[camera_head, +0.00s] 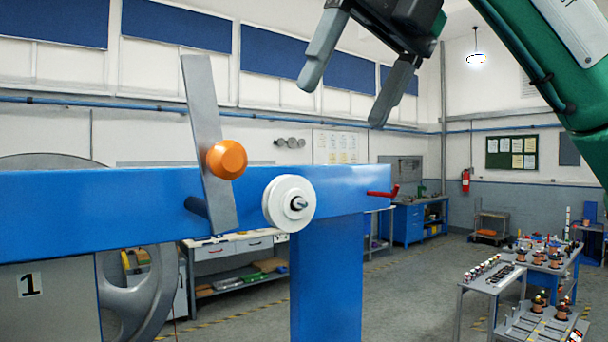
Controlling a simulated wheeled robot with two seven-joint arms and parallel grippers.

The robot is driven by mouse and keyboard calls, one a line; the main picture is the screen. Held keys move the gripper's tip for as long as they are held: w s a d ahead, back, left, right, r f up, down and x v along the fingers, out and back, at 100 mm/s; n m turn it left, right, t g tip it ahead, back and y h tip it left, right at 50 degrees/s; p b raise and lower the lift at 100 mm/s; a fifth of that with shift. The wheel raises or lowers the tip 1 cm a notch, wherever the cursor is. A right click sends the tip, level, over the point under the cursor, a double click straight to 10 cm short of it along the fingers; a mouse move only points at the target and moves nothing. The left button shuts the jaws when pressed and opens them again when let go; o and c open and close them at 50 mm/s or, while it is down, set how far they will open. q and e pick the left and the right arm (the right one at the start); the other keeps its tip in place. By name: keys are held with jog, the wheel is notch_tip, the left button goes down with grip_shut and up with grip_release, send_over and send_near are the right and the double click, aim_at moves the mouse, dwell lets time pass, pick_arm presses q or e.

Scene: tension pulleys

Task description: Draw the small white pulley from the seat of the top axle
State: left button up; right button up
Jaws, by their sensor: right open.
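The small white pulley (282,205) sits on a short axle (299,203) at the front face of the blue beam (90,205), where the beam meets its blue post (326,280). The axle's dark end pokes out of the pulley's middle. My right gripper (345,105) hangs above and to the right of the pulley, its two grey fingers spread wide with nothing between them. It is well apart from the pulley. My left gripper does not show.
A grey flat lever (207,140) with an orange knob (227,159) stands upright just left of the pulley. A red handle (383,192) sticks out at the beam's right end. Grey tables with parts (491,281) stand at the lower right. Space right of the post is open.

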aim_at(301, 185)
jog(key=x, duration=0.2)
jog(key=p+x, duration=0.1)
jog(key=x, duration=0.2)
jog(key=p+x, duration=0.1)
jog(key=x, duration=0.2)
jog(key=shift+w+a, duration=0.4)
jog(key=shift+a, duration=0.05)
jog(key=p+x, duration=0.1)
jog(key=x, duration=0.2)
jog(key=shift+s+d+f, duration=0.1)
jog(key=shift+f, duration=0.05)
jog(key=shift+a+f, duration=0.3)
jog(key=shift+f, duration=0.2)
jog(key=shift+c, duration=1.3)
jog(key=c, duration=0.8)
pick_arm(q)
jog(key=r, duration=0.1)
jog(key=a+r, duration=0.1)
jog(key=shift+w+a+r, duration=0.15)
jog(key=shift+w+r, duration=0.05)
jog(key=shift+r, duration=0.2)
pick_arm(e)
jog(key=shift+c, duration=0.2)
